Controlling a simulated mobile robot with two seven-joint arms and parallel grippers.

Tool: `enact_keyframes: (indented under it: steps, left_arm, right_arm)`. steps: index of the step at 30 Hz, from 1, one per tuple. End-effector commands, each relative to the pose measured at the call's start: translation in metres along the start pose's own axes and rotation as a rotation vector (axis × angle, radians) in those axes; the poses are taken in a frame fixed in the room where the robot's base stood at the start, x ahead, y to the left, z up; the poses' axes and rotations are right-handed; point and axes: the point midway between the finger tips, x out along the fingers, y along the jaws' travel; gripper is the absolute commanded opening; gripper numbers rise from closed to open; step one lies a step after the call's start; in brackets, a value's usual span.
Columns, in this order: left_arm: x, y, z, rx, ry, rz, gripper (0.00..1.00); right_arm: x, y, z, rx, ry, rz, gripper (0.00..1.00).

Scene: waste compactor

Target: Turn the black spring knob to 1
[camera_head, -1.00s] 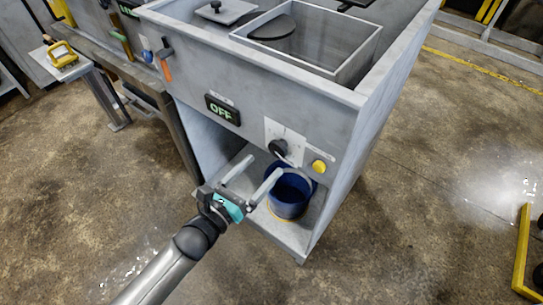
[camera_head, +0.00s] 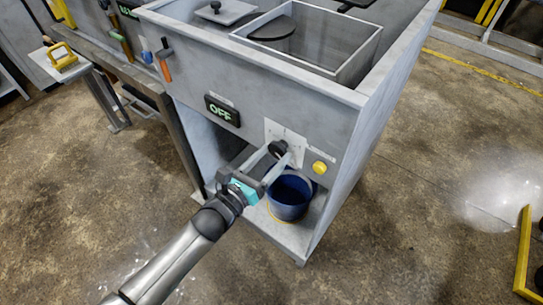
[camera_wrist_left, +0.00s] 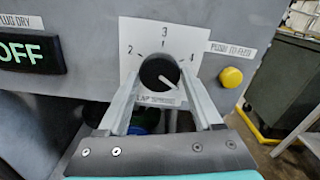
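The black spring knob (camera_head: 278,148) sits on a white dial plate on the front of the grey machine. In the left wrist view the knob (camera_wrist_left: 159,75) is round, with a white mark pointing to the lower right. The numbers 2, 3 and 4 show around it; 1 cannot be seen. My left gripper (camera_head: 275,154) is at the knob. In the wrist view its two fingers (camera_wrist_left: 159,80) stand apart, one on each side of the knob. I cannot tell whether they touch it. My right gripper is in neither view.
A yellow button (camera_head: 319,167) is right of the dial. A black OFF display (camera_head: 222,110) is to its left. A blue bucket (camera_head: 289,200) stands on the shelf below. An orange-handled tool (camera_head: 165,69) hangs on the machine's left corner.

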Motion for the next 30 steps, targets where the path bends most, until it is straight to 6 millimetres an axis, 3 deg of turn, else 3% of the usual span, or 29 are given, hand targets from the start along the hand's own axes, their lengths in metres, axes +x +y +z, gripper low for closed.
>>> enact_keyframes:
  steps: [1, 15, 23, 30]
  left_arm:
    - [-0.0002, 0.0, -0.0001, 0.0, 0.0, 0.0, 0.6]
    - [-0.0003, 0.0, -0.0002, 0.0, 0.0, 0.0, 0.09]
    - [-0.0004, -0.0001, -0.0001, -0.03, 0.0, 0.0, 0.09]
    - [-0.0004, -0.0006, 0.0, -0.155, 0.001, 0.0, 0.09]
  right_arm:
    - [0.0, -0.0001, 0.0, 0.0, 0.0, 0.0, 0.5]
    - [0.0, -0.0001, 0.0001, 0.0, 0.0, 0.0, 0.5]
    - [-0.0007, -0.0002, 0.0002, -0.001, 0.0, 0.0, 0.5]
    - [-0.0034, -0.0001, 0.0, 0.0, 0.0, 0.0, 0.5]
